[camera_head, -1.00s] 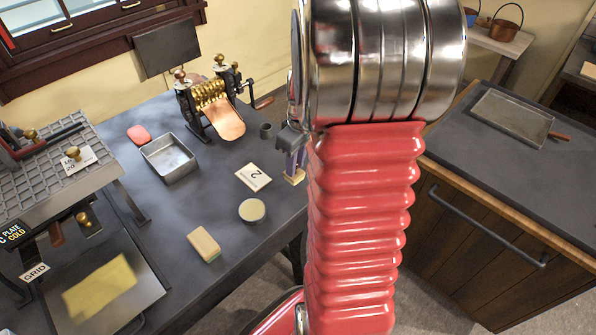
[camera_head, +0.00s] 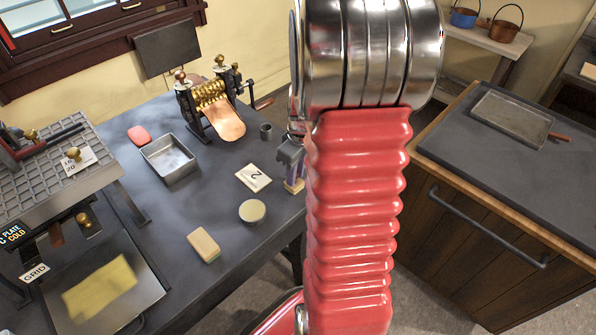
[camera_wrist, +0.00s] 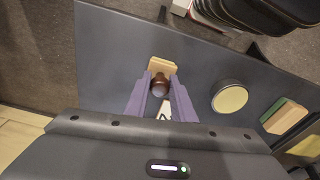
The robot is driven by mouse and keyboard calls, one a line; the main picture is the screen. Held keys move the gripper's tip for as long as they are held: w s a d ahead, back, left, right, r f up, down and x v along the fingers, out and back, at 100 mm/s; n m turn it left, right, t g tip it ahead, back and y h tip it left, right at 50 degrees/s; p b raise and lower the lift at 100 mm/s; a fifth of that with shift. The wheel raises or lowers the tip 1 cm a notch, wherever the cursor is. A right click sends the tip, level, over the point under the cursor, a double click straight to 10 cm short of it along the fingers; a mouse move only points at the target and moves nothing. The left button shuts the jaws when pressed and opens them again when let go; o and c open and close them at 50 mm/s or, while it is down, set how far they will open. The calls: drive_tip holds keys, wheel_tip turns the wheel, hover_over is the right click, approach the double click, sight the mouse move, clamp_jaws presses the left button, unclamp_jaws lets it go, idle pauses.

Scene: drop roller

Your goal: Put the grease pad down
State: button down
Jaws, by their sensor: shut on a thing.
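The grease pad (camera_head: 294,187) is a tan block with a dark brown round knob on it. It is in my gripper (camera_head: 293,165), near the right edge of the dark table (camera_head: 225,225). In the wrist view, the purple fingers of my gripper (camera_wrist: 163,98) are shut around the knob, and the tan block of the pad (camera_wrist: 162,65) shows past the fingertips. I cannot tell whether the pad's underside touches the table. My red arm hides the area to the right of it.
A card marked 2 (camera_head: 254,178) and a round tin (camera_head: 252,211) lie left of the pad. A sponge-like block (camera_head: 204,244), a metal tray (camera_head: 169,158) and a brass roller machine (camera_head: 211,96) are farther off. Bare table lies between the tin and the block.

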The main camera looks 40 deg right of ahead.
drive_tip(key=c, duration=1.5)
unclamp_jaws()
drive_tip(key=r, duration=0.4)
drive_tip(key=s+r, duration=0.1)
drive_tip(key=r, duration=0.7)
drive_tip(key=shift+s+d, duration=0.15)
drive_tip(key=shift+s, duration=0.05)
